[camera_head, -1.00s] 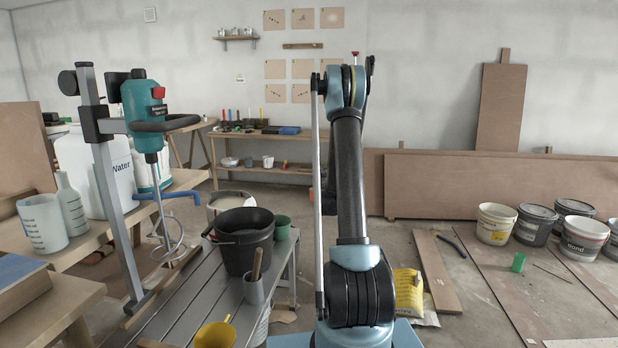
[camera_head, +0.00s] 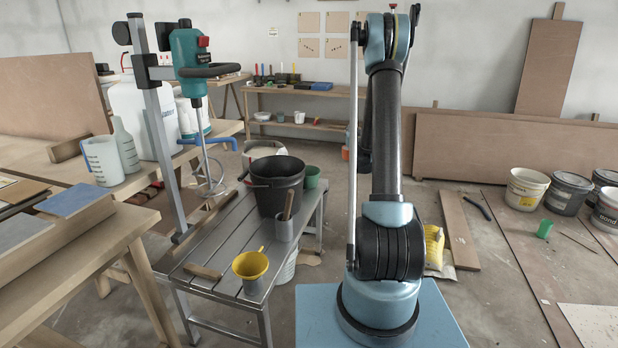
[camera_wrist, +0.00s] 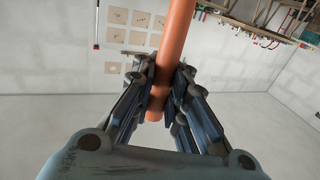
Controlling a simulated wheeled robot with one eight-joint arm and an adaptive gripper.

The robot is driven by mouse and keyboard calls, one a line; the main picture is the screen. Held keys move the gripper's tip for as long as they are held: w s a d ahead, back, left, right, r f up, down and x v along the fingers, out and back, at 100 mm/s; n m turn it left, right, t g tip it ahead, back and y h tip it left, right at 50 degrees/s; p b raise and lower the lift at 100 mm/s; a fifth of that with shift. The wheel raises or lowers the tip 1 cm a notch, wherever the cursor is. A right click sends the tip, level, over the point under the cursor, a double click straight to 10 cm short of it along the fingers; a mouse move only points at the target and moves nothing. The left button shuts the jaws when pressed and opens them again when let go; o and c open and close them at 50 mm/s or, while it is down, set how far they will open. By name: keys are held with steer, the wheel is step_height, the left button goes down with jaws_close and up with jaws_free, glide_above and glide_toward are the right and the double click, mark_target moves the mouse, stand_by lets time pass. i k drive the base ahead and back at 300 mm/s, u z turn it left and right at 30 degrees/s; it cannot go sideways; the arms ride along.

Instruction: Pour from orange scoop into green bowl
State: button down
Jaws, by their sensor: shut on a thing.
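In the wrist view my gripper (camera_wrist: 164,76) is shut around a smooth orange handle (camera_wrist: 176,35), which runs up out of the top of the picture. The handle's lower end sticks out between the fingers; any scoop head and its contents are out of view. In the head view my arm stands raised at centre right, and the fingers do not show clearly. A green pot (camera_head: 312,177) stands behind the black bucket on the grey slatted bench. A small green cup (camera_head: 544,229) is on the floor at right. I cannot tell whether either is the green bowl.
The grey bench (camera_head: 222,262) holds a black bucket (camera_head: 272,190), a grey cup (camera_head: 284,229) with a stick, and a yellow funnel (camera_head: 250,264). A mixer stand (camera_head: 157,130) rises at its left. Wooden tables stand at left. Several buckets line the right floor.

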mark_target(312, 173)
steer(key=k, duration=0.4)
steer(key=z, duration=0.3)
steer(key=i, duration=1.4)
steer(key=u, duration=0.1)
